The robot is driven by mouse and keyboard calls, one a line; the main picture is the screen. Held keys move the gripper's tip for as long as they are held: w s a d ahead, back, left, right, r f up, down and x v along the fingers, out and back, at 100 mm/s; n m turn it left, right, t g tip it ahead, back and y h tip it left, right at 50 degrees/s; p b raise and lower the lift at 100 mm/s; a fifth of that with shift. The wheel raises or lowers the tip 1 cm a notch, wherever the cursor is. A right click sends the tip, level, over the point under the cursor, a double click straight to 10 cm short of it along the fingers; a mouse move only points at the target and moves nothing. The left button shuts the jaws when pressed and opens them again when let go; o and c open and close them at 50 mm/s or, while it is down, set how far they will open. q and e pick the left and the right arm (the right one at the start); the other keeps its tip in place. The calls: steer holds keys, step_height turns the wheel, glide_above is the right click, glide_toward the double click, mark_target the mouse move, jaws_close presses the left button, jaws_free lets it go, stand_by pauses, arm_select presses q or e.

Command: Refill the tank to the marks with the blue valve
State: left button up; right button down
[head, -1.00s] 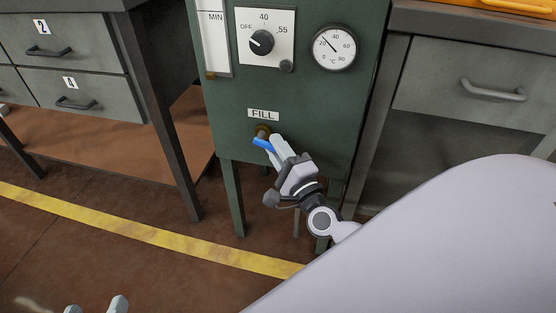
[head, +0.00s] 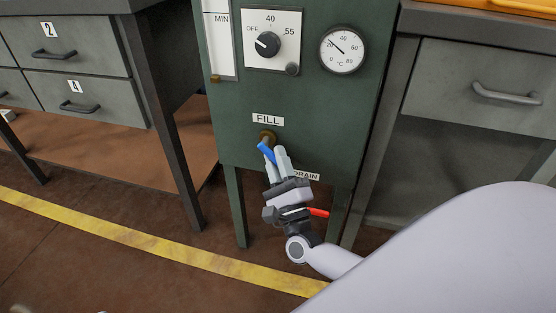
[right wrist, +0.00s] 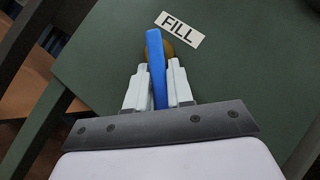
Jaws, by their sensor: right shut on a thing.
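The green tank cabinet (head: 232,135) stands in the middle of the head view. The blue valve handle (head: 265,149) sits on a brass fitting (head: 267,137) under the FILL label (head: 268,119) and slants down to the right. My right gripper (head: 273,158) is shut on the handle; the right wrist view shows the blue handle (right wrist: 155,52) between its fingers (right wrist: 157,78). The level gauge (head: 219,45) shows its MIN mark; its top is cut off and I cannot read the level. Only a sliver of my left gripper (head: 103,311) shows at the bottom edge.
A red handle (head: 318,212) shows below the DRAIN label (head: 306,176), close to my right wrist. A dial knob (head: 267,44) and a temperature gauge (head: 342,50) are above. Drawer benches flank the tank. A yellow line (head: 150,240) crosses the floor.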

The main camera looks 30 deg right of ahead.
stand_by(0.3)
steer(key=c, duration=1.1)
jaws_free()
